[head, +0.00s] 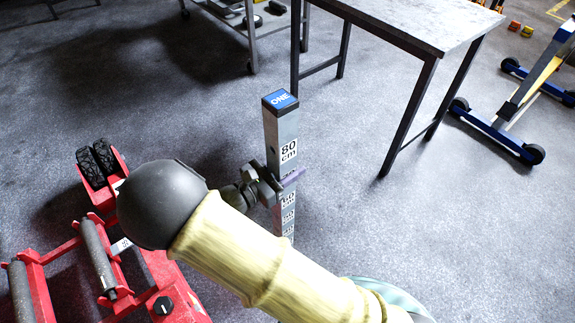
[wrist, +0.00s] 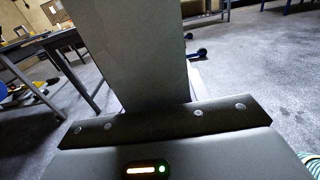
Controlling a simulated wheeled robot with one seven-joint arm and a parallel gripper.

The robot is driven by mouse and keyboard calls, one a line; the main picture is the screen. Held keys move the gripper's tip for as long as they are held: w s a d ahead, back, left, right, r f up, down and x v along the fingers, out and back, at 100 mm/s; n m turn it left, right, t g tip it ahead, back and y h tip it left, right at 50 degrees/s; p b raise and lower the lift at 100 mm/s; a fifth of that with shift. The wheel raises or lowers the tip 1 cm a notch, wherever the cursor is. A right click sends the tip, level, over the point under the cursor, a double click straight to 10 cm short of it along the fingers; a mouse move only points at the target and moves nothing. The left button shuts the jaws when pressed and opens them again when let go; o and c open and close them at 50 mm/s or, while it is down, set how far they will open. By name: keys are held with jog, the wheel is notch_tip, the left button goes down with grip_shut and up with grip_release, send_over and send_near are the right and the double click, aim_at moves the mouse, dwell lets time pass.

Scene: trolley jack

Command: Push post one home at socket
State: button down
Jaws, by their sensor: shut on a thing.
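Post one (head: 283,128) is a grey square post with a blue cap marked ONE and centimetre labels down its side. It stands nearly upright in the middle of the head view. My gripper (head: 272,188) is shut on the post below the 80 cm label. A small purple piece shows at the post's right side there. In the wrist view the post (wrist: 135,60) rises as a broad grey face just beyond my gripper (wrist: 165,122). My arm covers the post's lower end in the head view. I cannot make out the socket or how deep the post sits.
A red wheeled frame with rollers (head: 92,250) lies on the left. A table (head: 405,25) with dark legs stands behind the post to the right. A blue wheeled stand (head: 500,132) is at the far right. Grey floor between the post and table is clear.

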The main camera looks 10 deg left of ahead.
jog(key=w+d+f+n+t+y, duration=0.3)
jog(key=w+d+y, duration=0.1)
jog(key=w+d, duration=1.1)
jog(key=s+d+f+n+y, duration=0.1)
jog(key=d+f, duration=0.3)
jog(key=d, duration=0.5)
jog(key=shift+s+d+f+n+t+y, duration=0.2)
jog(key=shift+d+f+n+t+y, duration=0.15)
jog(key=shift+y, duration=0.25)
jog(key=shift+w+d, duration=0.1)
jog(key=shift+d, duration=0.1)
